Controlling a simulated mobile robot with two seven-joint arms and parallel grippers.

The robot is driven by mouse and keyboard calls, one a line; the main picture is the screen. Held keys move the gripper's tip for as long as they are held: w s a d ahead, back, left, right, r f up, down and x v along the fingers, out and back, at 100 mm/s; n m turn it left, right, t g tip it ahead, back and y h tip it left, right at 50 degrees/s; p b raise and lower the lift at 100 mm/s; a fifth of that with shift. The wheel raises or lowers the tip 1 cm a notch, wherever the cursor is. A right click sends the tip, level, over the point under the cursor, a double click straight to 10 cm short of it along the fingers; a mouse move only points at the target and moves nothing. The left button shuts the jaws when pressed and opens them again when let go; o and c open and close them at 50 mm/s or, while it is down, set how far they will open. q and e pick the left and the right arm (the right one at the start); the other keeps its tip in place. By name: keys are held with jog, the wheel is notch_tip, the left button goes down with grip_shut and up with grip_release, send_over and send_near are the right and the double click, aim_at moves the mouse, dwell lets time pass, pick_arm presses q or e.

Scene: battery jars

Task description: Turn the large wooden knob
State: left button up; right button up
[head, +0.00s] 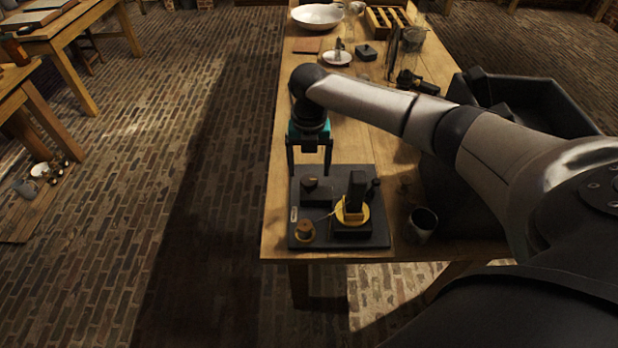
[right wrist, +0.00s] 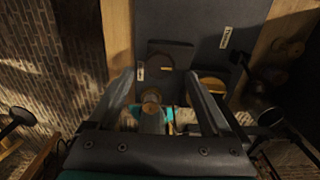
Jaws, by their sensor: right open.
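A dark board (head: 278,238) lies near the table's front edge and carries several fittings. A round wooden knob on a yellow base (head: 305,231) is at its front left. A dark block with a brownish top piece (head: 312,188) is at its back left. My right gripper (head: 309,174) points down, open and empty, over the board's back-left edge. In the right wrist view a round wooden piece (right wrist: 151,105) shows between the open fingers, and a wooden disc (right wrist: 212,83) lies beside the right finger. I cannot tell which is the large knob. My left gripper is out of view.
A tall dark device with a yellow ring (head: 352,209) stands on the board's right side. A dark cup (head: 422,224) stands to the right. A black bin (head: 530,100) is beyond my arm. Bowls and tools fill the far end of the wooden table (head: 275,190).

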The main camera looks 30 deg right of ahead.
aim_at(309, 179)
jog(key=shift+f, duration=1.95)
jog(key=shift+c, duration=0.4)
grip_shut()
jog(key=shift+r, duration=0.1)
